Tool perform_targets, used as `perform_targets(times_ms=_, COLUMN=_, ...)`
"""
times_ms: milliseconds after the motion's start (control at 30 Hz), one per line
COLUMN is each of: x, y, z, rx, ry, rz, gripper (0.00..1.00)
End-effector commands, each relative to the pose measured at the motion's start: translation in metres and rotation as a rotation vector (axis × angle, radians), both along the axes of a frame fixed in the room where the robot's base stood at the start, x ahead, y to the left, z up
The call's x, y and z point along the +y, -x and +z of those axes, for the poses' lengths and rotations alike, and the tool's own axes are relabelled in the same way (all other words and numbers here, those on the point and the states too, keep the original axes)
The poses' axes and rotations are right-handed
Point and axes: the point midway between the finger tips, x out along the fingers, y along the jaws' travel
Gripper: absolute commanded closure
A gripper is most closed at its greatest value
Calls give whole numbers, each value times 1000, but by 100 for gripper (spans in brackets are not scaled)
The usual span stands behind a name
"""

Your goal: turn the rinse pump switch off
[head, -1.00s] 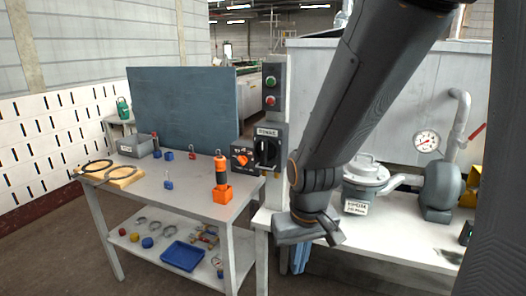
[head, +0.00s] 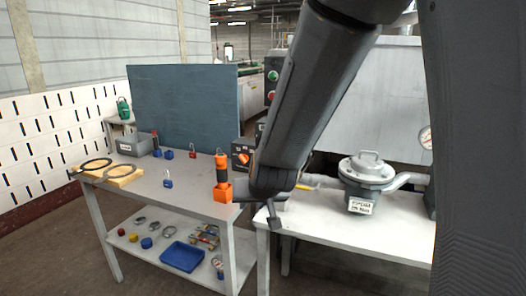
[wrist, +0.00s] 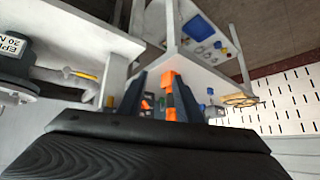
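The black rotary switch on the grey post is hidden behind my arm in the head view. Part of its post, with a green button (head: 273,76), shows left of my arm. A dark box with an orange knob (head: 243,157) sits just left of the hidden switch. My gripper shows in the wrist view (wrist: 161,92) with two dark fingers apart and no object visibly held. In the head view my wrist is in front of the post, near the right end of the left table; the fingers are hard to make out there.
An orange and black tool in an orange holder (head: 222,192) stands on the left table (head: 195,185), close to my wrist. A pump (head: 366,170) with a label stands on the right bench (head: 320,212). A blue tray (head: 183,257) lies on the lower shelf.

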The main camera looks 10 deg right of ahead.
Motion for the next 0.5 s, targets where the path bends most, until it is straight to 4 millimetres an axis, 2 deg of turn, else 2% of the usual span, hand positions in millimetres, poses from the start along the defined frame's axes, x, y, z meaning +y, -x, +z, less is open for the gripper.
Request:
perform_targets(times_ms=33, x=7, y=-24, z=4, rx=-87, ry=5, rz=-28, gripper=68)
perform_targets(times_ms=100, x=10, y=-53, z=19, rx=-212, ry=24, rz=-85, gripper=68)
perform_targets(times_ms=200, x=8, y=-83, z=41, rx=-375, ry=70, rz=-181, gripper=68)
perform_targets(times_ms=333, x=-1, y=-101, z=66, rx=-552, ry=158, rz=-323, gripper=68)
perform_targets(times_ms=500, x=-13, y=-97, z=91, rx=-697, ry=284, rz=-484, gripper=68)
